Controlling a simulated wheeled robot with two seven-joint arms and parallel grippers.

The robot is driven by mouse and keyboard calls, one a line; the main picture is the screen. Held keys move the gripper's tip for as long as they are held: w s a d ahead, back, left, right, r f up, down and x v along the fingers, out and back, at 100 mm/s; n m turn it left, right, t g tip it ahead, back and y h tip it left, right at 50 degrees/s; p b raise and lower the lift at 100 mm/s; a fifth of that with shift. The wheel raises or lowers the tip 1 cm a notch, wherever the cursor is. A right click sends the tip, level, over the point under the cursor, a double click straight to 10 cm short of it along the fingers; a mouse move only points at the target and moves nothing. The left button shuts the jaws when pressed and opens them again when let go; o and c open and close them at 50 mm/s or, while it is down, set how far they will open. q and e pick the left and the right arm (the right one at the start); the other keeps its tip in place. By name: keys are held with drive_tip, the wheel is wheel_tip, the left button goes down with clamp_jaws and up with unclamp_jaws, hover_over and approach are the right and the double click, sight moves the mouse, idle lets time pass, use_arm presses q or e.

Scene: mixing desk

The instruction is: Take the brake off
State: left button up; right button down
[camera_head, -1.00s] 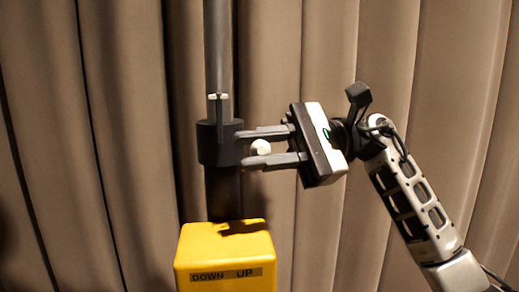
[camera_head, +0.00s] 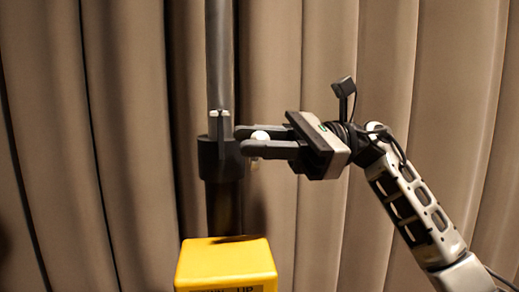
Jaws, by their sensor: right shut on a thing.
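A black collar (camera_head: 219,160) sits on an upright grey pole (camera_head: 219,60). A dark upright piece with pale ends (camera_head: 219,120) shows on the collar's front. A small white knob (camera_head: 260,135) is just right of the collar's upper part, partly hidden by my fingers. My right gripper (camera_head: 243,140) comes in from the right, its two dark fingers pointing left, and is shut on the white knob. The fingertips overlap the collar's right edge in the picture. My left gripper is out of view.
A yellow box (camera_head: 226,262) stands below the pole; its label is mostly cut off by the bottom edge, with "UP" partly visible. A brown pleated curtain (camera_head: 110,130) fills the background. The space left of the pole is clear.

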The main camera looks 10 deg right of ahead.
drive_tip(key=shift+w+r+m, duration=0.1)
drive_tip(key=shift+w+m, duration=0.15)
drive_tip(key=shift+m, duration=0.45)
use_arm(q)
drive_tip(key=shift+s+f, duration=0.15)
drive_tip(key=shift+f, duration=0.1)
use_arm(e)
drive_tip(key=shift+w+r+m, duration=0.1)
drive_tip(key=shift+w+m, duration=0.05)
drive_tip(key=shift+m, duration=0.25)
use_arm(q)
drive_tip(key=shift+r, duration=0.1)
